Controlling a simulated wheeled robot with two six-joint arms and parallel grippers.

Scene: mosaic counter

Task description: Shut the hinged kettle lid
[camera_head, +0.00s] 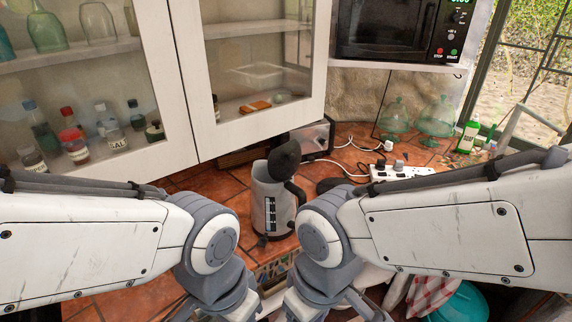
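The kettle (266,208) stands upright on the tiled counter in the middle of the view, grey with a dark water gauge on its front. Its dark lid (284,160) is hinged open and stands up above the rim. The dark handle (299,193) is on the right side of the kettle. My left gripper (222,309) is at the bottom edge, below and left of the kettle. My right gripper (345,309) is at the bottom edge, below and right of it. Both are apart from the kettle and partly cut off, so their fingertips are unclear.
A glass-fronted cabinet (180,100) hangs over the left and middle of the counter. A toaster-like metal appliance (312,138) is behind the kettle. A white power strip (402,172) with cables, glass domes (437,118) and a green bottle (468,134) are at right.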

